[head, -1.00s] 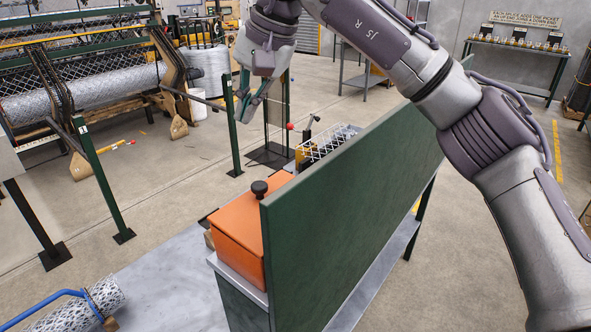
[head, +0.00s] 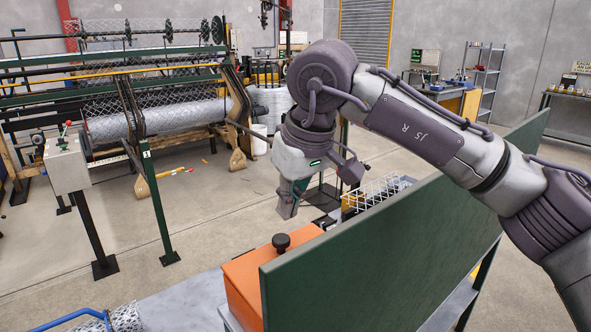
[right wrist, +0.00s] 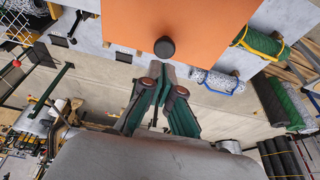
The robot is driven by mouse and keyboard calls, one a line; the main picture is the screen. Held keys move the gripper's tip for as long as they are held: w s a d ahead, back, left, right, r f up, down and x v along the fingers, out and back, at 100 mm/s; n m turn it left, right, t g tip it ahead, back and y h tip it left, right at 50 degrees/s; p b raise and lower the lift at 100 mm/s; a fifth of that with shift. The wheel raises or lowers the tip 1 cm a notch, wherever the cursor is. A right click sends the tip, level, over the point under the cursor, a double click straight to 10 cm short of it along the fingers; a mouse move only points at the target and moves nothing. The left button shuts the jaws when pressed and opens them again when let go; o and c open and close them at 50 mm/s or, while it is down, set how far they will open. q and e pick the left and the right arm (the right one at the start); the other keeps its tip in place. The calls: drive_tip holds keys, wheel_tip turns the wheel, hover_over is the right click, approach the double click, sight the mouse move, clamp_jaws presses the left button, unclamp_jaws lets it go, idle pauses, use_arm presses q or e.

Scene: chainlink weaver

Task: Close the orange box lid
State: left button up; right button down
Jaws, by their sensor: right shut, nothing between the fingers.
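The orange box (head: 243,299) stands behind the green panel, which hides part of it. Its orange lid (head: 262,262) looks flat across the top, with a black round knob (head: 281,242) on it. The lid (right wrist: 205,25) and knob (right wrist: 165,47) also show in the right wrist view, just beyond the fingertips. My right gripper (head: 287,212) points down and appears just above the knob in the head view; whether it touches is unclear. Its fingers (right wrist: 160,74) are shut with nothing between them. My left gripper is out of view.
The green panel (head: 400,225) stands upright right of the box. A white wire basket (head: 378,192) lies beyond the box. A control box on a post (head: 66,163) and a green post (head: 157,205) stand to the left. Open floor lies between them and the box.

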sight(282, 238)
drive_tip(key=shift+s+p+x, duration=0.2)
drive_tip(key=shift+p+x, duration=0.15)
drive_tip(key=shift+x, duration=0.8)
drive_tip(key=shift+s+p+x, duration=0.25)
drive_tip(key=shift+p+x, duration=0.1)
drive_tip(key=shift+x, duration=0.8)
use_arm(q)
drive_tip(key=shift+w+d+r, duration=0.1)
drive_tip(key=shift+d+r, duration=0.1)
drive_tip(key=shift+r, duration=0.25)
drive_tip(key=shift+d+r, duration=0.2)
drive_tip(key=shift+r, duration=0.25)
use_arm(e)
drive_tip(key=shift+d+f, duration=0.2)
